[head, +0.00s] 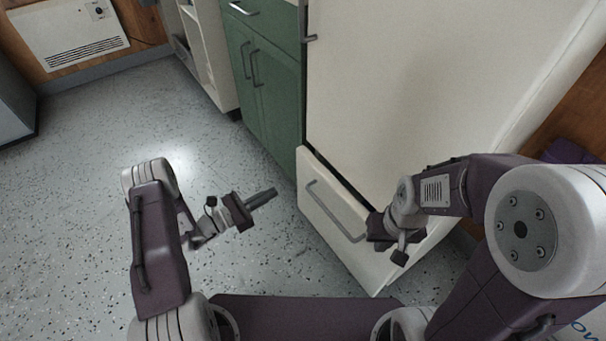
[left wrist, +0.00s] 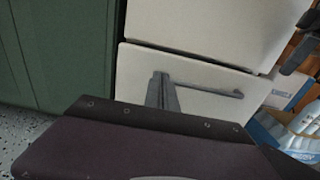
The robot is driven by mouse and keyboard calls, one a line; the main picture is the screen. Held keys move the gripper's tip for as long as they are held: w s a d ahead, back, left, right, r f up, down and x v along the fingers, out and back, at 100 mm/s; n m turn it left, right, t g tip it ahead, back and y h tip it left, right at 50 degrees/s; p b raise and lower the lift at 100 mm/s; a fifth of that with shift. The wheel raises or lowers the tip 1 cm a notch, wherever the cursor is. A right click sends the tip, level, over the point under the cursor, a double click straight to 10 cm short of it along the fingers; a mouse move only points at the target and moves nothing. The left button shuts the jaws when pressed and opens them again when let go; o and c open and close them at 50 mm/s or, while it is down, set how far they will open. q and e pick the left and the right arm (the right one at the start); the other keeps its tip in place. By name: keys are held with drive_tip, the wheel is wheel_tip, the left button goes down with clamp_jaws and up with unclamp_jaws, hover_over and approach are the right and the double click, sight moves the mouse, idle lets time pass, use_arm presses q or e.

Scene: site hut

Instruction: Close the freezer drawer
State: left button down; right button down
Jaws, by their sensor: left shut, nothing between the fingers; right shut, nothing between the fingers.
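The freezer drawer (head: 325,215) is the cream bottom front of the tall fridge-freezer. It stands slightly out, with a dark gap along its top edge. Its grey bar handle (head: 331,208) also shows in the left wrist view (left wrist: 212,91). My left gripper (head: 265,197) is shut and empty, left of the drawer and apart from it, its fingers pointing towards the front. Its closed fingers show in the left wrist view (left wrist: 161,92). My right gripper (head: 372,231) is shut and empty, overlapping the handle's right end in the head view; its fingertips are mostly hidden, and I cannot tell whether it touches.
A green cabinet (head: 268,85) stands left of the fridge door (head: 400,90). White and blue packages (left wrist: 285,135) lie right of the drawer in the left wrist view. A white heater (head: 70,35) hangs at the far left. The speckled floor (head: 100,130) on the left is clear.

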sight(314, 168)
use_arm(q)
drive_tip(key=b+x, duration=0.7)
drive_tip(key=x, duration=0.6)
drive_tip(key=shift+w+d+f, duration=0.1)
drive_tip(key=shift+d, duration=0.05)
drive_tip(key=shift+w+d, duration=0.25)
drive_tip(key=shift+d+r, duration=0.15)
drive_tip(key=shift+r, duration=0.1)
drive_tip(key=x, duration=0.4)
drive_tip(key=shift+w+d+f, duration=0.15)
drive_tip(key=shift+d+f, duration=0.05)
drive_tip(key=shift+w+r, duration=0.15)
drive_tip(key=shift+r, duration=0.15)
